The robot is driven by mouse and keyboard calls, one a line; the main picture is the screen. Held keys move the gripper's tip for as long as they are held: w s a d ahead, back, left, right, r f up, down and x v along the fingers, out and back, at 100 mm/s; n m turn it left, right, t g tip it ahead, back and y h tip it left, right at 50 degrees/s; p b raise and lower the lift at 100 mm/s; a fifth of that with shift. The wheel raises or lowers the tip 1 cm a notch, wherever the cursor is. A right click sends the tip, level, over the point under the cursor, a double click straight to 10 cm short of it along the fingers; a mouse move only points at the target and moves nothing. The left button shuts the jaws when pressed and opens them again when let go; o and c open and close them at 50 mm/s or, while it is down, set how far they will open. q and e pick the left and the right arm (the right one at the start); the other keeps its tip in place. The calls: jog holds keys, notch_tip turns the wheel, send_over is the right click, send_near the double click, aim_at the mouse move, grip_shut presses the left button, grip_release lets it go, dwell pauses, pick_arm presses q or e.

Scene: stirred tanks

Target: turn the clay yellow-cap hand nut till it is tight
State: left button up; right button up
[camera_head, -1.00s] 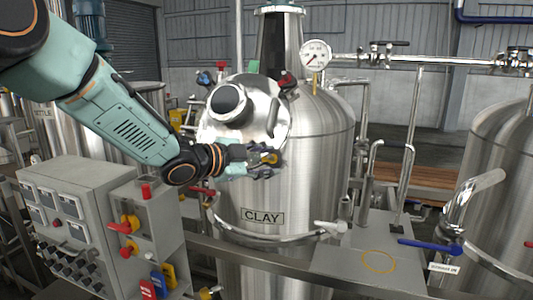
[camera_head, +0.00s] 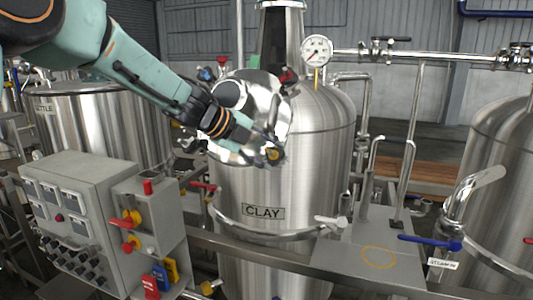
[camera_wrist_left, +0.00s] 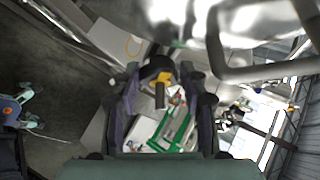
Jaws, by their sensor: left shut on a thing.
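The CLAY tank (camera_head: 318,160) is a steel vessel with a nameplate on its front. Its round steel hatch lid (camera_head: 272,100) faces me, partly hidden by my left arm. The yellow-cap hand nut (camera_head: 274,155) is at the lid's lower right edge. My left gripper (camera_head: 269,150) reaches down to it from the upper left and is shut on it. In the left wrist view the nut's yellow part (camera_wrist_left: 162,78) shows between the dark fingers of the gripper (camera_wrist_left: 158,88). My right gripper is not in view.
A red-cap nut (camera_head: 289,75) is at the lid's upper right. A pressure gauge (camera_head: 317,50) and pipe stand to the right. A grey control box (camera_head: 85,215) is at lower left. A curved rail (camera_head: 275,234) runs around the tank front.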

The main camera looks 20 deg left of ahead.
pick_arm(q)
jog(key=shift+m, duration=0.3)
dwell(0.4)
jog(key=o, duration=1.1)
jog(key=shift+o, duration=0.2)
jog(key=v, duration=1.1)
jog(key=shift+r, duration=0.4)
jog(key=shift+s+a, duration=0.1)
jog(key=shift+s, duration=0.05)
